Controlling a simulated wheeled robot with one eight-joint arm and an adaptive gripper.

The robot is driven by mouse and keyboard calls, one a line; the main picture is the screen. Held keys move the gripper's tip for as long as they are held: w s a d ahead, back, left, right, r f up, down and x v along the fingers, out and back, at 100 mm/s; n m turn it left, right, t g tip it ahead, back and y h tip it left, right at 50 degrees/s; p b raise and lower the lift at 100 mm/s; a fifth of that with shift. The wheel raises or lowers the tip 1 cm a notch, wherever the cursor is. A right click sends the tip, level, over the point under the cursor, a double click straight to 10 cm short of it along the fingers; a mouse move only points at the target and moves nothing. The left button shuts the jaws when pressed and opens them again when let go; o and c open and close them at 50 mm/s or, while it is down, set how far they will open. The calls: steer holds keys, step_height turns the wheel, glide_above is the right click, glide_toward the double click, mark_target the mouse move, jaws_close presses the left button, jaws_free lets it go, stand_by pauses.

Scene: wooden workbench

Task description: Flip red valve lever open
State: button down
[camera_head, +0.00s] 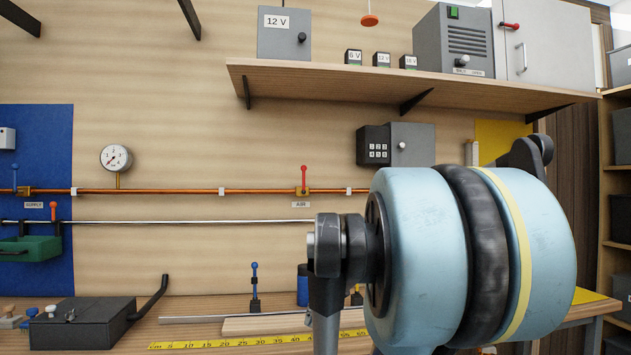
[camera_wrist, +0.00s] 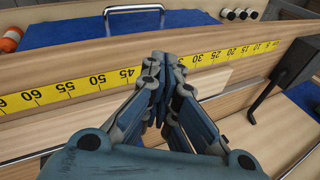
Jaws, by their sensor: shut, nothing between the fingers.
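A red valve lever (camera_head: 304,176) stands upright on a brass valve on the copper pipe (camera_head: 250,191) in the head view, above a label that seems to read AIR. It is left of my arm, which fills the right of that view. My gripper (camera_wrist: 158,92) shows in the wrist view with its fingers drawn together and nothing between them. It is over the workbench by the yellow measuring tape (camera_wrist: 110,78), apart from the lever. The lever is not seen in the wrist view. My fingertips are not seen in the head view.
A gauge (camera_head: 116,158) hangs above the copper pipe. A shelf (camera_head: 400,83) with boxes runs overhead. A dark grey box (camera_head: 80,325) stands on the bench. The wall around the red lever is clear.

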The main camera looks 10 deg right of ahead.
steer(key=w+r+m+t+y, duration=0.1)
steer(key=w+r+y, duration=0.2)
steer(key=w+r, duration=0.75)
steer(key=m+t+y, duration=0.3)
steer(key=t+y, duration=0.4)
glide_toward(304, 179)
steer(key=w+d+r, duration=0.1)
steer(key=w+d, duration=0.1)
steer(key=d, duration=0.7)
steer(key=shift+a+r, duration=0.15)
steer(key=shift+r, duration=0.05)
steer(key=w+a, duration=0.4)
steer(key=a, duration=0.8)
steer(key=shift+w+a, duration=0.2)
steer(key=shift+w, duration=0.1)
steer(key=shift+d, duration=0.2)
